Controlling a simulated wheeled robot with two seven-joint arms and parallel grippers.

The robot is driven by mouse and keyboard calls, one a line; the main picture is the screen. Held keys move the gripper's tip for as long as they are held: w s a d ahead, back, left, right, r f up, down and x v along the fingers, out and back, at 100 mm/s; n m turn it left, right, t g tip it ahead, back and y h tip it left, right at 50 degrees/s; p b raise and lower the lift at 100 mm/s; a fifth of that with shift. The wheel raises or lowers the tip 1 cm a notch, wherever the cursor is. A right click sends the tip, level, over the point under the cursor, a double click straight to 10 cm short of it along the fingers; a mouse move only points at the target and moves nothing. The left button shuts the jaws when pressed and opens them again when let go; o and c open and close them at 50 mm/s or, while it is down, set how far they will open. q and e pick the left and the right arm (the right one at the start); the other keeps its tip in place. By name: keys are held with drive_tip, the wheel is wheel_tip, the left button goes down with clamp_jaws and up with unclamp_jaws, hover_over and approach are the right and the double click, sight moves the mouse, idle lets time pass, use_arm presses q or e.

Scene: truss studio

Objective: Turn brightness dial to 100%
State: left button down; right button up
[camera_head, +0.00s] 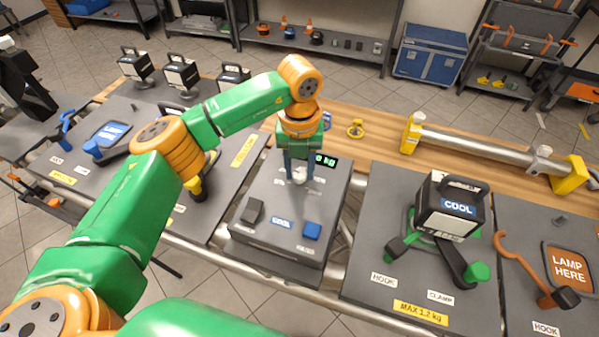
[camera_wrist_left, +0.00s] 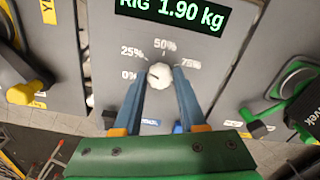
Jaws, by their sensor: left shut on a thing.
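The white brightness dial (camera_wrist_left: 160,75) sits on the grey control panel, with printed marks 0%, 25%, 50% and 75% around it. The 100% mark does not show in the left wrist view. My left gripper (camera_wrist_left: 161,78) points down at the panel, its two blue fingers shut on the dial from either side. In the head view the dial (camera_head: 299,175) shows between the fingertips of my left gripper (camera_head: 299,179). I cannot clearly tell which mark the dial points to. My right gripper is not in view.
The panel's green display (camera_wrist_left: 172,12) reads "RIG 1.90 kg". A black switch (camera_head: 252,211) and a blue button (camera_head: 312,230) sit at the panel's front. A "COOL" lamp (camera_head: 450,208) stands on the plate to the right. A silver bar (camera_head: 478,144) lies behind it.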

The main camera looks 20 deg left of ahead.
use_arm(q)
drive_tip(key=m+b, duration=0.1)
drive_tip(key=m, duration=0.3)
drive_tip(key=shift+m+b, duration=0.3)
drive_tip(key=shift+b, duration=0.1)
drive_tip(key=m+b, duration=0.1)
drive_tip(key=m, duration=0.2)
drive_tip(key=shift+m, duration=0.3)
drive_tip(key=m, duration=0.4)
drive_tip(key=shift+m+b, duration=0.3)
drive_tip(key=m, duration=0.5)
drive_tip(key=shift+r, duration=0.1)
drive_tip(key=m, duration=1.5)
drive_tip(key=shift+r, duration=0.1)
drive_tip(key=m, duration=0.4)
drive_tip(key=shift+m, duration=0.4)
